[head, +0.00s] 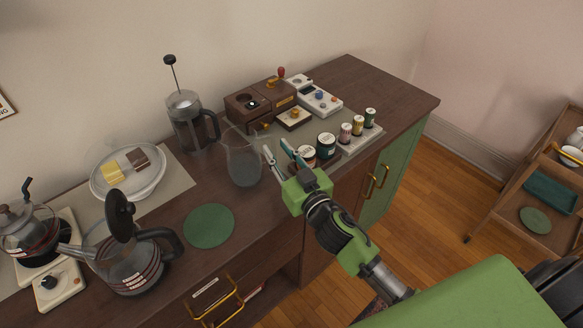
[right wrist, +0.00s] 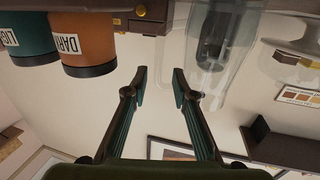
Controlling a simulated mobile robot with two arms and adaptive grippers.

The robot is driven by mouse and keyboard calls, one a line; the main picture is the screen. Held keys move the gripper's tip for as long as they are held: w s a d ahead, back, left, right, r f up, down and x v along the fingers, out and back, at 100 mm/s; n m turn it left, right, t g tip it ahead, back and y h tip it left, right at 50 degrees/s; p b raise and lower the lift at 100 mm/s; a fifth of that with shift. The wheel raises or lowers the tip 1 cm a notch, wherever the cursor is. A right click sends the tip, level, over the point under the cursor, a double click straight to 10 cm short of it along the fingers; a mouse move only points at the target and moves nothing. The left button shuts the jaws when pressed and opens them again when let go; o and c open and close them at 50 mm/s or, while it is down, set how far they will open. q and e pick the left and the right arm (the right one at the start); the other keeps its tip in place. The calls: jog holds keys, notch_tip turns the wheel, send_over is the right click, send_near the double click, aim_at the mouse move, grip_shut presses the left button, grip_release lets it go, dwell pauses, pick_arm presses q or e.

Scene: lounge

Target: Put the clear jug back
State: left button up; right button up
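The clear jug (head: 243,162) stands upright on the dark wooden counter, in front of the French press. It also shows in the right wrist view (right wrist: 222,50), beyond the right-hand finger, in a picture that looks upside down. My right gripper (head: 278,151) is just right of the jug in the head view, with its fingers pointing to the jug's side. In the right wrist view the gripper (right wrist: 159,74) is open and nothing is between its fingertips. I cannot tell whether a finger touches the jug. My left gripper is not in view.
A French press (head: 188,122) stands behind the jug. Labelled jars (head: 326,145) stand close to my right gripper. A green round mat (head: 209,226) lies bare at front left. A glass kettle (head: 127,262) and a plate stand (head: 128,176) are farther left. A wooden cart (head: 535,180) stands right.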

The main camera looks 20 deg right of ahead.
jog(key=s+d+b, duration=0.1)
jog(key=s+b, duration=0.1)
jog(key=s, duration=0.9)
jog(key=shift+d, duration=0.15)
dwell(1.0)
